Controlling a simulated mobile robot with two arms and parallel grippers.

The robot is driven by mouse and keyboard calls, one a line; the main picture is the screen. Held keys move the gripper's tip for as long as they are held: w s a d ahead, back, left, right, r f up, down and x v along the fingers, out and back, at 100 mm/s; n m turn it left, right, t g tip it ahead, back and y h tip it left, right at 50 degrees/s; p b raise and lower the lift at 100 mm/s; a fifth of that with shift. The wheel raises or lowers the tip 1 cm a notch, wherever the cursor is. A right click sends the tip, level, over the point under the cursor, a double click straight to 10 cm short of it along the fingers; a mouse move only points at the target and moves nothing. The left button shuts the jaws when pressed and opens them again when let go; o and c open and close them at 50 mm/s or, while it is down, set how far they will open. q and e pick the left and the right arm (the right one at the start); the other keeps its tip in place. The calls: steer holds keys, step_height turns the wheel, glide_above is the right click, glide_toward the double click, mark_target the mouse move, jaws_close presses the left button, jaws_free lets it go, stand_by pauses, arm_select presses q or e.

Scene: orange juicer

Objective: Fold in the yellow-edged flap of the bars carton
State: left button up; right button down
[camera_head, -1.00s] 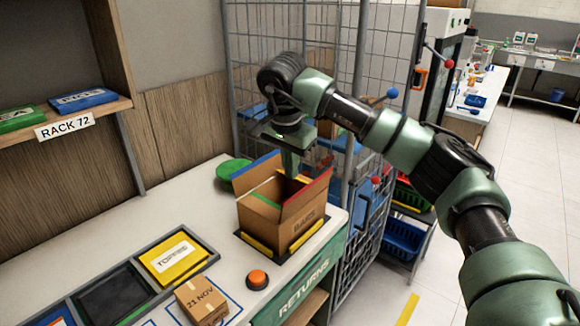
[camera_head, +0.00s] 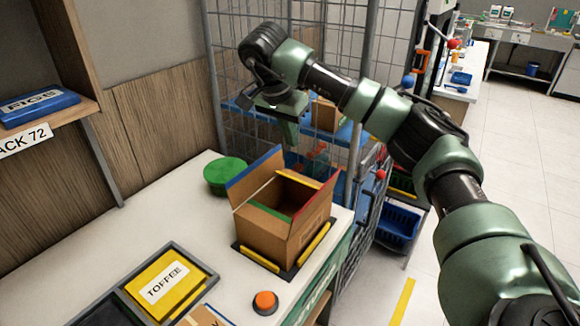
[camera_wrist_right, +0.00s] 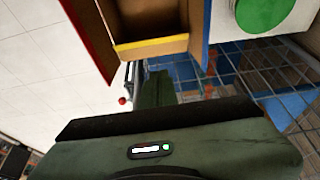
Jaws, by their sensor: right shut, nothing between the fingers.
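The bars carton (camera_head: 270,232) stands open on the bench. Its yellow-edged flap (camera_head: 298,180) is on the far side; in the right wrist view its yellow edge (camera_wrist_right: 150,43) crosses the near side of the opening. I cannot tell its exact tilt. The blue-edged flap (camera_head: 255,174) and red-edged flap (camera_head: 314,205) stand up, leaning outward. The green-edged flap on the near side looks folded inward. My right gripper (camera_head: 290,138) is shut and empty, above and beyond the carton's far side, apart from it. My left gripper is not in view.
The carton sits in a dark holder with yellow bars (camera_head: 258,258). A green round object (camera_head: 225,173) lies behind it on the bench. A wire cage (camera_head: 225,60) rises just beyond. An orange button (camera_head: 265,301) and a toffee box (camera_head: 165,283) are in front.

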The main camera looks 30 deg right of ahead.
steer(key=p+x, duration=0.2)
steer(key=x, duration=0.5)
steer(key=shift+w+d+f, duration=0.1)
steer(key=shift+d+f, duration=0.05)
steer(key=shift+f, duration=0.05)
steer(key=shift+a+f+p, duration=0.3)
steer(key=shift+f, duration=0.25)
steer(key=shift+a+f+p, duration=0.25)
steer(key=shift+a+f, duration=0.05)
steer(key=shift+f, duration=0.2)
steer(key=shift+s+a+f, duration=0.25)
steer(key=shift+s+f, duration=0.15)
steer(key=shift+f, duration=0.2)
steer(key=shift+w+f, duration=0.1)
steer(key=shift+d, duration=0.1)
